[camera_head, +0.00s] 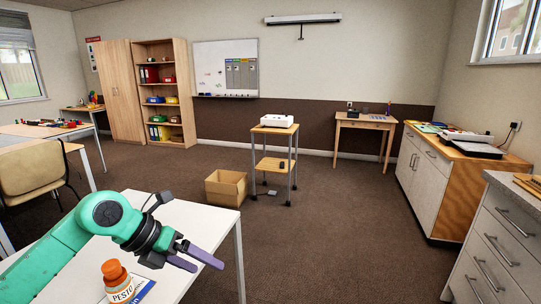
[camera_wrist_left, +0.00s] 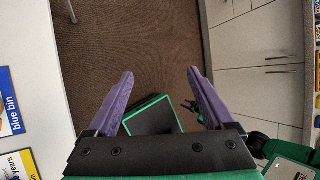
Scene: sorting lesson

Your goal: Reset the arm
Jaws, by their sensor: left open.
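My left arm (camera_head: 105,215) is green and comes in from the left over the white table. Its gripper (camera_head: 208,266) has purple fingers and points to the right, near the table's right edge. In the left wrist view the two fingers (camera_wrist_left: 161,76) stand wide apart with nothing between them, only brown carpet and dark parts lower down. A pesto jar (camera_head: 119,283) with an orange lid stands on the table beside the gripper, apart from it. My right gripper does not show in the head view.
The white table (camera_head: 205,222) has a blue-and-white card (camera_head: 144,289) by the jar. A cardboard box (camera_head: 226,188) and a small trolley (camera_head: 274,131) stand on the floor beyond. A grey-topped drawer unit (camera_head: 497,236) is at the right. Carpet between them is clear.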

